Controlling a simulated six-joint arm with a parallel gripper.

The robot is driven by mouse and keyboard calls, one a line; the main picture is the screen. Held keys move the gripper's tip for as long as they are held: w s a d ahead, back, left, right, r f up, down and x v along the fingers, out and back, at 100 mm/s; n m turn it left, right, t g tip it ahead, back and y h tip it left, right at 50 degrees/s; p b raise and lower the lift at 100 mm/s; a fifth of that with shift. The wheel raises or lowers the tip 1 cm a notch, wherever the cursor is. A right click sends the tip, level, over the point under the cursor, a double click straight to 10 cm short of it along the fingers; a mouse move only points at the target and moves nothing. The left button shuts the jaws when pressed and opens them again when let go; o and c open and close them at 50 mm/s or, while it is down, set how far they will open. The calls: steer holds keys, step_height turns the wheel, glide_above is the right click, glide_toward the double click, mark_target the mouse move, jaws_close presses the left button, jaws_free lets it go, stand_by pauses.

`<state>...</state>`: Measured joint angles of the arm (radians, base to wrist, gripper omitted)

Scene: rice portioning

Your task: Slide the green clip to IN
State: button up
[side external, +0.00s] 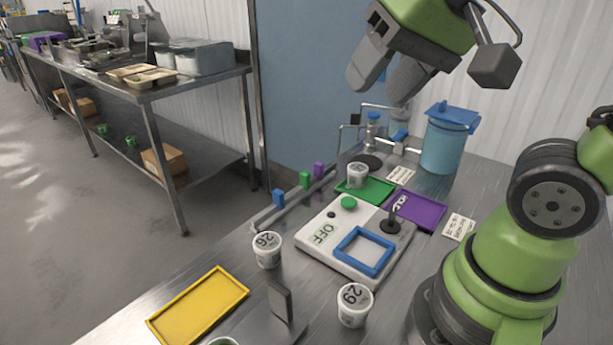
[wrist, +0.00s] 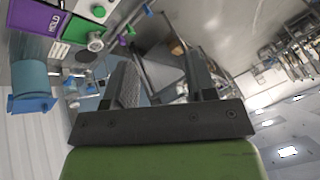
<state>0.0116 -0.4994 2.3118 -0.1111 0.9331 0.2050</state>
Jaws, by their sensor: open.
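The green clip (side external: 305,179) stands on a narrow rail (side external: 262,216) along the table's edge, between a blue clip (side external: 278,199) and a purple clip (side external: 318,170). The green clip also shows small in the wrist view (wrist: 131,31). My gripper (side external: 384,88) is high above the back of the table, up and to the right of the clips in the side view. Its fingers are apart and empty, also in the wrist view (wrist: 163,82). No IN mark can be read on the rail.
A white device reading OFF, with a blue frame (side external: 340,247), stands mid-table. Cups 26 (side external: 267,250) and 29 (side external: 354,305), a yellow tray (side external: 240,294), green tray (side external: 382,200), purple tray (side external: 430,217) and blue-lidded container (side external: 445,145) stand around it. Space above the rail is clear.

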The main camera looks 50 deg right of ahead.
steer(key=w+d+f+m+g+h, duration=0.2)
steer(key=w+d+m, duration=0.15)
steer(key=w, duration=0.55)
steer(key=m+g+h, duration=0.2)
steer(key=m+g, duration=0.1)
steer(key=m, duration=0.3)
glide_toward(305, 173)
steer(key=d+f, duration=0.1)
steer(key=f, duration=0.2)
steer(key=d+f+m+h, duration=0.1)
steer(key=f, duration=0.3)
steer(key=w+d+f+m+g, duration=0.1)
steer(key=f, duration=0.3)
steer(key=shift+d+f+m+h, duration=0.2)
steer(key=shift+d+m+h, duration=0.05)
steer(key=shift+h, duration=0.05)
